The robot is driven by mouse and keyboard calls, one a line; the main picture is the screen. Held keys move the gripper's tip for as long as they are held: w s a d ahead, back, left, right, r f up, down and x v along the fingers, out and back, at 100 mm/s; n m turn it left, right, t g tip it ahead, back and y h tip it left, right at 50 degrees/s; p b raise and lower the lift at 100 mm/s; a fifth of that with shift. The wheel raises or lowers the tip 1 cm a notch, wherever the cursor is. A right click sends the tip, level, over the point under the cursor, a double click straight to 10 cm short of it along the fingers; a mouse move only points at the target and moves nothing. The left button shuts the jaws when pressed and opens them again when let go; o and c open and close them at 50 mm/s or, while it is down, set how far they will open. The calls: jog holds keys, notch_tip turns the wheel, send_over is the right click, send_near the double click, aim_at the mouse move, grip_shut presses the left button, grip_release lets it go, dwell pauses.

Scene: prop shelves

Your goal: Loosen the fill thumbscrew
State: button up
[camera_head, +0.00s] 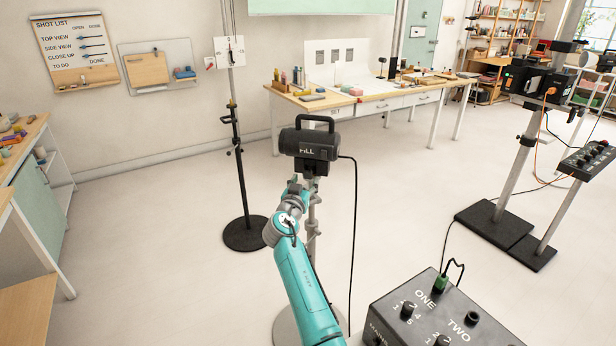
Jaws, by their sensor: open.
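My gripper (299,183) is at the end of the arm, just below the lamp, close to the top of the stand. It is open, small in the picture and overlaps the mount. I cannot make out the fill thumbscrew there, nor tell whether the fingers touch anything.
A black cable (353,230) hangs from the lamp to the floor at the right. A control box (430,315) marked ONE and TWO stands front right. A black stand (238,160) is at the left, a workbench (360,98) behind. Open floor lies between.

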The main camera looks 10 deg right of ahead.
aim_at(308, 177)
jog(key=shift+x, duration=2.05)
jog(key=shift+c, duration=0.2)
grip_shut()
